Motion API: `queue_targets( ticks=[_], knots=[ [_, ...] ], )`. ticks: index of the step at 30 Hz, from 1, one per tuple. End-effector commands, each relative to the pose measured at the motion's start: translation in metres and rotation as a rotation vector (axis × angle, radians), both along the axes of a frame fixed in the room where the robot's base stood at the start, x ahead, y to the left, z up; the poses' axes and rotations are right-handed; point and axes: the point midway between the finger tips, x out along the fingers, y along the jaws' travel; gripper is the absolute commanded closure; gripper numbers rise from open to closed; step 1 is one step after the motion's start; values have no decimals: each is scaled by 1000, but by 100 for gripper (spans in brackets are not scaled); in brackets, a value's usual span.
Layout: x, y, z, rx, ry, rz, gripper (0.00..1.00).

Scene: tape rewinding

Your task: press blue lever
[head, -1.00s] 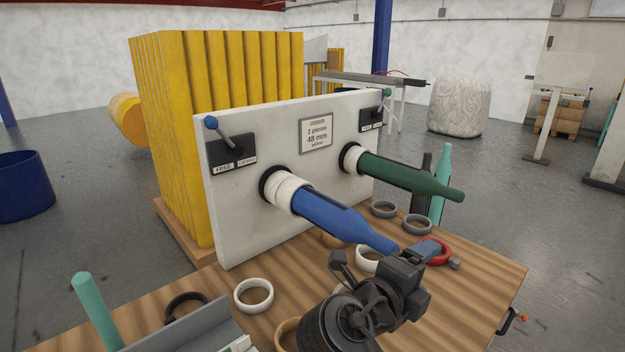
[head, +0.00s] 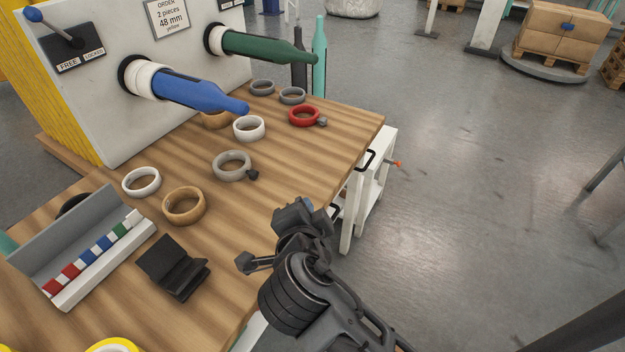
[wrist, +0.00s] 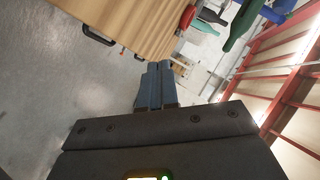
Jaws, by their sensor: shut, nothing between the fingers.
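The blue lever (head: 56,27) is a thin rod with a blue ball knob on a black plate marked FREE and LOCKED, at the upper left of the white panel (head: 110,95). Its knob leans up and left, over the FREE side. My gripper (head: 310,208) is in the lower middle of the head view, by the table's right edge, far from the lever. Its fingertips are hard to make out there. In the wrist view my gripper (wrist: 157,75) shows two blue-grey fingers shut together with nothing held. The lever is not recognisable in the wrist view.
A blue bottle-shaped spindle (head: 200,94) and a green one (head: 265,46) stick out from the panel. Several tape rings, a red ring (head: 304,116), a grey tray (head: 75,245) and a dark block (head: 173,267) are on the wooden table (head: 300,160). Open floor lies right.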

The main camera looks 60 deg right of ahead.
Motion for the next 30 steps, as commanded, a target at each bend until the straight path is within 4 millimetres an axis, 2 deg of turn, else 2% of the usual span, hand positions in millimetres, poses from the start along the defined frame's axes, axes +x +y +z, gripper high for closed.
queue_targets(
  ticks=[8,11,15,18,21,27,30],
  knots=[
    [-28,53,-37,-36,192,377,100],
    [-49,81,-48,-85,261,576,100],
    [-92,116,-51,-220,326,874,100],
    [-125,132,-41,-356,343,1046,100],
    [-157,138,-23,-513,346,1173,100],
    [-203,131,19,-808,355,1284,100],
    [-215,124,35,-907,361,1294,100]
  ],
)
